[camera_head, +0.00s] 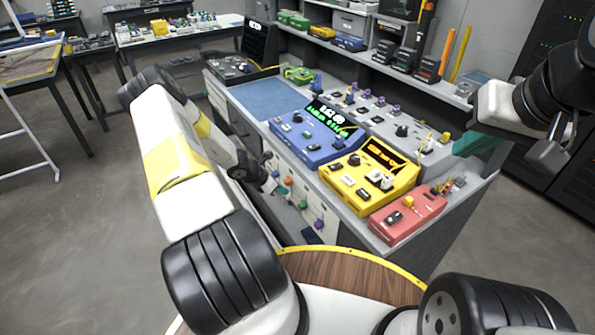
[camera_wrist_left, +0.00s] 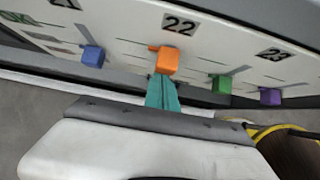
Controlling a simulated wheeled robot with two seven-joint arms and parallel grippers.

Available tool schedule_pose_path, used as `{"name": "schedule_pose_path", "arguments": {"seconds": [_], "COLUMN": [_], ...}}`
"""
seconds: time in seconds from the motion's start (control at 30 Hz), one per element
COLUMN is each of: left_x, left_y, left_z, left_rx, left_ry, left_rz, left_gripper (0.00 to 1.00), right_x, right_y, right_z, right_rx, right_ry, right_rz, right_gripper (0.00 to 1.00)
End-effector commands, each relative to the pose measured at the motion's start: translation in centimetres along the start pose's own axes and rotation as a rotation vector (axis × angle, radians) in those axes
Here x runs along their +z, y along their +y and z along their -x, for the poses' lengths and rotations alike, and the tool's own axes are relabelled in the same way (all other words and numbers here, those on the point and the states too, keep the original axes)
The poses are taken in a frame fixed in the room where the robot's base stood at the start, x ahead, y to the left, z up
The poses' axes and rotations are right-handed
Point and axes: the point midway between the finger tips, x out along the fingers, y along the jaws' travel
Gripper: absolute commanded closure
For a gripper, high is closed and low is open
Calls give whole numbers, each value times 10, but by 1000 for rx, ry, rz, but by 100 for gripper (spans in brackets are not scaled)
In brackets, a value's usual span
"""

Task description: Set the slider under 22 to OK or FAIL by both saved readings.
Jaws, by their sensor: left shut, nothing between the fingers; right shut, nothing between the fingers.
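The orange slider knob (camera_wrist_left: 167,60) sits under the label 22 (camera_wrist_left: 180,24) on a white panel in the left wrist view; the same knob shows small on the bench front (camera_head: 288,181) in the head view. My left gripper (camera_wrist_left: 163,90) is shut and empty, its teal fingertips just below the orange knob; I cannot tell whether they touch it. The blue device (camera_head: 311,138) has a lit green display (camera_head: 332,117). The yellow device (camera_head: 365,183) has an orange display (camera_head: 385,153). I cannot read either display surely. My right gripper (camera_head: 477,140) is shut and empty above the bench's right end.
A blue knob (camera_wrist_left: 92,55) is left of the orange knob; green (camera_wrist_left: 221,84) and purple (camera_wrist_left: 270,96) knobs are to its right. A red device (camera_head: 408,215) stands at the bench's near right corner. A blue mat (camera_head: 265,97) lies clear at the bench's left.

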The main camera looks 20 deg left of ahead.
Motion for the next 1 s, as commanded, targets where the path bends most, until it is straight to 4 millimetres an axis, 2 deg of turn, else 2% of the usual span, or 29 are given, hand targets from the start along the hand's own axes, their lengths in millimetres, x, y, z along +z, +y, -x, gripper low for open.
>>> {"name": "schedule_pose_path", "arguments": {"seconds": [0.47,1.0], "left_x": [-9,-42], "left_y": [1,1], "left_z": [-8,18], "left_rx": [1,2], "left_ry": [0,1], "left_rz": [1,2], "left_gripper": [100,100], "right_x": [0,0], "right_y": [0,0], "right_z": [0,0], "right_rx": [0,0], "right_ry": [0,0], "right_rz": [0,0], "right_gripper": [100,100]}}
